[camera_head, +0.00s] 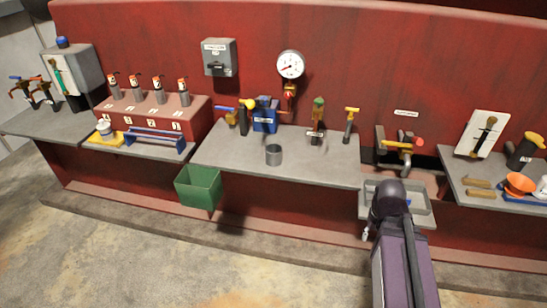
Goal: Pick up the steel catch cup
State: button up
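The steel catch cup (273,158) is a small grey open-topped cylinder. It stands upright on the grey middle worktop (325,158), near its front edge, with nothing touching it. My arm shows at the lower right as a purple link and a dark joint, to the right of the cup. My gripper cannot be made out in this view, so whether it is open or shut does not show.
Behind the cup stand a blue valve body (265,117) and several upright levers. A green bin (199,187) hangs below the worktop at left. A grey tray (422,203) juts out at right, partly behind my arm. The worktop right of the cup is clear.

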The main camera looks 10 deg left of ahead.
aim_at(272, 152)
jog(key=k, duration=1.35)
jog(key=u, duration=0.4)
jog(key=i, duration=1.9)
jog(key=z, duration=0.3)
